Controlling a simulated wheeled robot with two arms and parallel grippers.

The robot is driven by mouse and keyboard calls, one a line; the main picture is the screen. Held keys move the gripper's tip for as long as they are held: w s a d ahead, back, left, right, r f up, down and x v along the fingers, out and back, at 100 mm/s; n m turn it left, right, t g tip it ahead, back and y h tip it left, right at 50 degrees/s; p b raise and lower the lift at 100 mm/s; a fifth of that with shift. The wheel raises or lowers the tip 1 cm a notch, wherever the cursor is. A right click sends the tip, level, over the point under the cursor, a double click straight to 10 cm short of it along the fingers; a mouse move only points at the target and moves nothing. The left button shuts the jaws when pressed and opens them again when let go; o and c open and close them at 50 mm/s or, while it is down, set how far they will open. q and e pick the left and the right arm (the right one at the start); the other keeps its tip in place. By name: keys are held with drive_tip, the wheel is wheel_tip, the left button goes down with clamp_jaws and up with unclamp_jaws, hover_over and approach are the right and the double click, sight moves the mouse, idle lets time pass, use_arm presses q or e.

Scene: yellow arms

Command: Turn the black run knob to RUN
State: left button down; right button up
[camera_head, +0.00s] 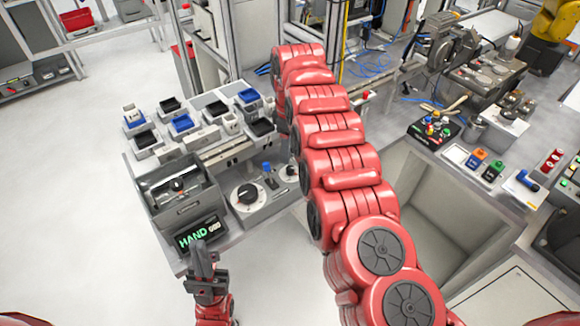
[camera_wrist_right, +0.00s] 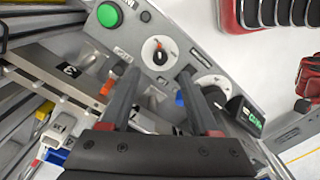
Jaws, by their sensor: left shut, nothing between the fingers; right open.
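A smaller dark knob with an orange mark (camera_wrist_right: 157,52) sits on another white dial; I cannot read which is labelled RUN. A display (camera_head: 200,234) reads HAND. My right gripper (camera_wrist_right: 158,74) is open, its fingers above the panel with nothing between them; the arm hides it in the head view. My left gripper (camera_head: 203,262) is shut and empty, just in front of the display.
A green button (camera_wrist_right: 110,14) and a blue-topped part (camera_wrist_right: 180,98) are on or near the panel. A grey bin (camera_head: 185,195) stands left of the dials, with several small black and blue trays behind it. A bench with loose parts (camera_head: 440,130) is at right.

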sight(291, 168)
drive_tip(key=f, duration=0.6)
drive_tip(key=shift+d+p, duration=0.2)
drive_tip(key=shift+p, duration=0.2)
drive_tip(key=shift+a+f, duration=0.1)
drive_tip(key=shift+f, duration=0.5)
clamp_jaws()
